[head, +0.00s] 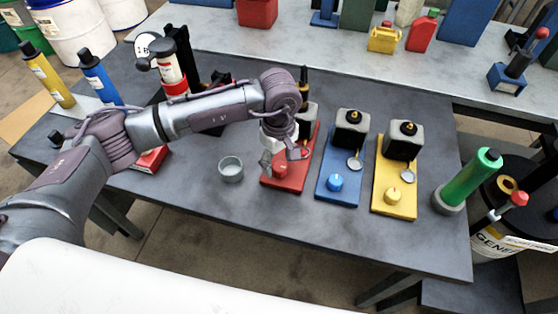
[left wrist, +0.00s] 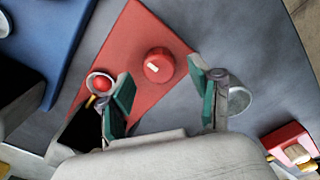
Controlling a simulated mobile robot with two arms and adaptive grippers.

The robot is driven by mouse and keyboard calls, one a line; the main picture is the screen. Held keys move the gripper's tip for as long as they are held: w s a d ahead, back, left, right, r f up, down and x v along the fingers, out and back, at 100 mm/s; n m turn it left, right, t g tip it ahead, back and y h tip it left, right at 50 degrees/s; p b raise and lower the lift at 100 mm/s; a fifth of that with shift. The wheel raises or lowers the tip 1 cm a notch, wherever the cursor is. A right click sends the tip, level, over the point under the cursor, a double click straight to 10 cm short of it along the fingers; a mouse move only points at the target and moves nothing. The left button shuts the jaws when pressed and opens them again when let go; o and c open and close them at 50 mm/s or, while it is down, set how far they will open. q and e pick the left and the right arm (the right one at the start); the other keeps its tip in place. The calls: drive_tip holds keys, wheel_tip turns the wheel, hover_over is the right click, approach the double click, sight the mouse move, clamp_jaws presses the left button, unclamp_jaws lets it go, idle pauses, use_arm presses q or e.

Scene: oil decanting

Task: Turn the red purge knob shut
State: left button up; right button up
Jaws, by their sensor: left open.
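The red purge knob (head: 281,171) sits on the front part of the red base plate (head: 290,185). In the left wrist view the knob (left wrist: 158,65) is round, with a pale mark on its top. My left gripper (head: 281,156) is above the red plate, close to the knob. In the left wrist view the gripper (left wrist: 162,82) is open and empty. Its green-padded fingers point toward the knob, which shows between and just beyond the tips. I cannot tell the exact height gap. My right gripper is not in view.
A small grey cup (head: 231,169) stands left of the red plate. A blue plate (head: 337,197) and a yellow plate (head: 394,203) with similar knobs stand to the right. A green bottle (head: 475,178) stands farther right. The front table edge is clear.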

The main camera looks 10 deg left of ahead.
use_arm(q)
drive_tip(key=shift+f, duration=1.1)
drive_tip(key=c, duration=1.1)
drive_tip(key=shift+f+n+b, duration=0.15)
drive_tip(key=shift+n+b, duration=0.85)
drive_tip(key=shift+b, duration=0.1)
drive_tip(key=shift+c, duration=0.2)
drive_tip(key=n+b, duration=0.5)
drive_tip(key=n, duration=0.1)
drive_tip(key=shift+b, duration=0.35)
drive_tip(key=n+b, duration=0.3)
drive_tip(key=n, duration=0.1)
drive_tip(key=shift+n, duration=0.4)
drive_tip(key=n+b, duration=0.2)
drive_tip(key=n, duration=0.1)
drive_tip(key=n+b, duration=0.1)
drive_tip(key=n, duration=0.1)
drive_tip(key=shift+r, duration=0.25)
